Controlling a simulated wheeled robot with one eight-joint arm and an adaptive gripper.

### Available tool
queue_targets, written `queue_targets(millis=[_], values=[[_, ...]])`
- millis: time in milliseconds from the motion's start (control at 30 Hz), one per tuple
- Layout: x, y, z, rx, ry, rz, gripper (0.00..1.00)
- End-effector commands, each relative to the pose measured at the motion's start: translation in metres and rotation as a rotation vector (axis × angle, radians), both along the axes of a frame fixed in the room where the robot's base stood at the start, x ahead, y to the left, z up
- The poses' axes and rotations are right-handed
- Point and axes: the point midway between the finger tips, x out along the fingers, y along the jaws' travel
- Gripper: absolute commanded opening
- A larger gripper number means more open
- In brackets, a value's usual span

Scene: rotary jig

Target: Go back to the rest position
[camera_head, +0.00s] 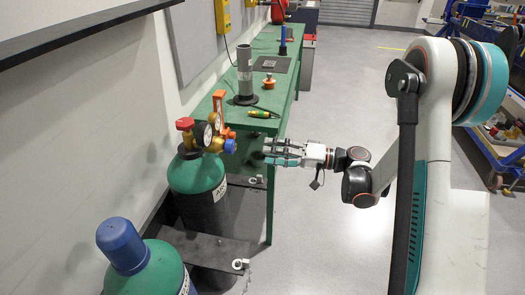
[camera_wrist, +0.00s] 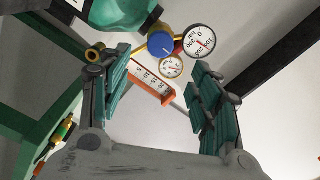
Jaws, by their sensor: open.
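My gripper (camera_head: 284,152) is at the middle of the head view, to the right of the regulator on the green gas cylinder (camera_head: 195,176). In the wrist view my gripper (camera_wrist: 165,95) is open, its two fingers apart with nothing between them touching. The regulator (camera_head: 207,136) has a red knob, round gauges and a blue knob (camera_head: 230,146). In the wrist view the blue knob (camera_wrist: 161,43) and the gauges lie beyond the fingertips, with an orange flow scale (camera_wrist: 151,82) seen through the gap.
A second cylinder with a blue cap (camera_head: 122,246) stands at the front left. A blue cart (camera_head: 500,150) is at right. Floor between table and arm is clear.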

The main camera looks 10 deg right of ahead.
Motion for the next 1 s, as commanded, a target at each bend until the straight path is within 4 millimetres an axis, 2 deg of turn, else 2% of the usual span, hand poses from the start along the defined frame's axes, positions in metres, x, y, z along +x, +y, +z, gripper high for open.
queue_targets(millis=[567, 767, 1000], values=[[-0.001, 0.001, 0.003, -0.015, 0.01, -0.002, 0.57], [-0.007, 0.016, 0.02, -0.143, 0.084, -0.027, 0.57], [-0.033, 0.029, 0.039, -0.373, 0.184, -0.086, 0.57]])
